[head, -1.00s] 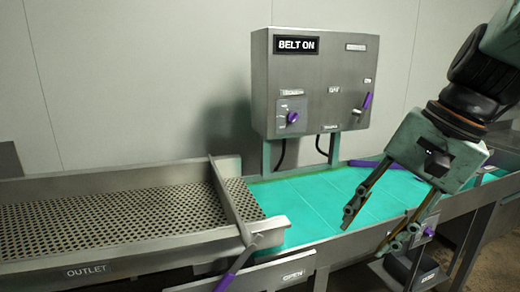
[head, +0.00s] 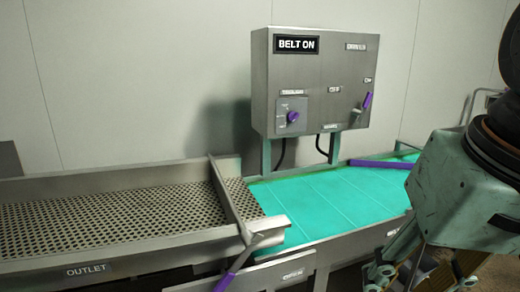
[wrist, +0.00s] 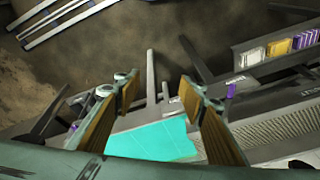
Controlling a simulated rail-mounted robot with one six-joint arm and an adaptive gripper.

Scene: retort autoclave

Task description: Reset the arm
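My gripper (head: 420,279) is at the lower right of the head view, in front of the belt line. My arm comes in from the right edge. In the wrist view the two wooden-faced fingers of my gripper (wrist: 157,88) stand well apart with nothing between them. The teal belt (head: 325,207) lies behind and left of my gripper in the head view. It also shows below and between the fingers in the wrist view (wrist: 155,140).
A control box (head: 312,85) reading "BELT ON" stands behind the belt, with a purple-handled lever (head: 363,108) and a purple knob (head: 293,117). A perforated outlet tray (head: 120,220) is at left. A purple bar (head: 378,163) crosses the belt. Several boxes (wrist: 278,46) show upper right in the wrist view.

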